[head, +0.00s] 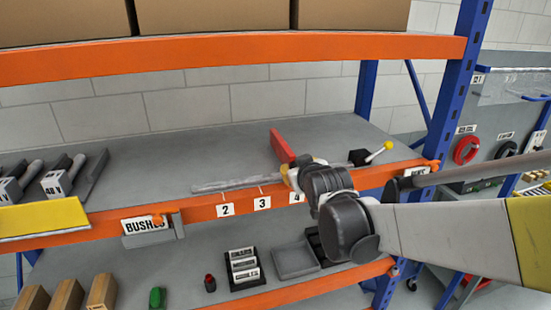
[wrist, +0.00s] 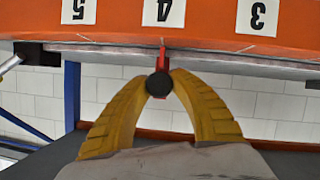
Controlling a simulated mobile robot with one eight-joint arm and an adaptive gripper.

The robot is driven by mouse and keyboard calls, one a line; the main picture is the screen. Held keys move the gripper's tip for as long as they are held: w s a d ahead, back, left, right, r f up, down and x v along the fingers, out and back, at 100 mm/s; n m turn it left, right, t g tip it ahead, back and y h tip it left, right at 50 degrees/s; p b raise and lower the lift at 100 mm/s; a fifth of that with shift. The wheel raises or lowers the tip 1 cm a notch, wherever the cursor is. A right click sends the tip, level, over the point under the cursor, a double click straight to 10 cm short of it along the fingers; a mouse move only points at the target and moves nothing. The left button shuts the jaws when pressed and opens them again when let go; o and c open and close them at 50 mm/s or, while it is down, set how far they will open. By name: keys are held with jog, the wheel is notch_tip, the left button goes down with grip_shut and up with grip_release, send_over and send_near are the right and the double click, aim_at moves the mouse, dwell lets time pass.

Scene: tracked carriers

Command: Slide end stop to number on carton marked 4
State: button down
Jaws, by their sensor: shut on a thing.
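The red end stop (head: 282,146) stands up from the grey rail (head: 225,186) along the orange shelf beam. My gripper (head: 292,174) is at the stop's near side and hides its lower part. In the wrist view, where the labels appear upside down, my gripper's yellow fingers (wrist: 160,87) are shut on a dark round knob (wrist: 159,85) of the end stop. A red part of the stop (wrist: 163,60) shows beside the knob, about level with the label 4 (wrist: 164,11). In the head view the label 4 (head: 296,197) is partly beside my gripper.
Labels 2 (head: 226,210) and 3 (head: 262,203) lie left along the beam. A black block with a yellow-knobbed lever (head: 388,146) stands to the right. Brown cartons (head: 350,14) sit on the upper shelf, with no number visible. The shelf behind the rail is mostly clear.

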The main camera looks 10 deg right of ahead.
jog(key=c, duration=1.1)
grip_release()
jog(key=shift+r, duration=0.1)
jog(key=v, duration=1.2)
jog(key=s+f+m+g+b, duration=0.1)
jog(key=s+f+g+b, duration=0.1)
jog(key=s+f+b, duration=0.4)
jog(key=s+f+m+g+b, duration=0.1)
jog(key=s+f+b, duration=0.5)
jog(key=f+b, duration=1)
jog(key=s+f+m+g+b, duration=0.1)
jog(key=s+f+g+b, duration=0.2)
jog(key=f, duration=2)
jog(key=shift+s+g+b, duration=0.3)
jog(key=shift+s+b, duration=1.25)
jog(key=shift+b, duration=2.4)
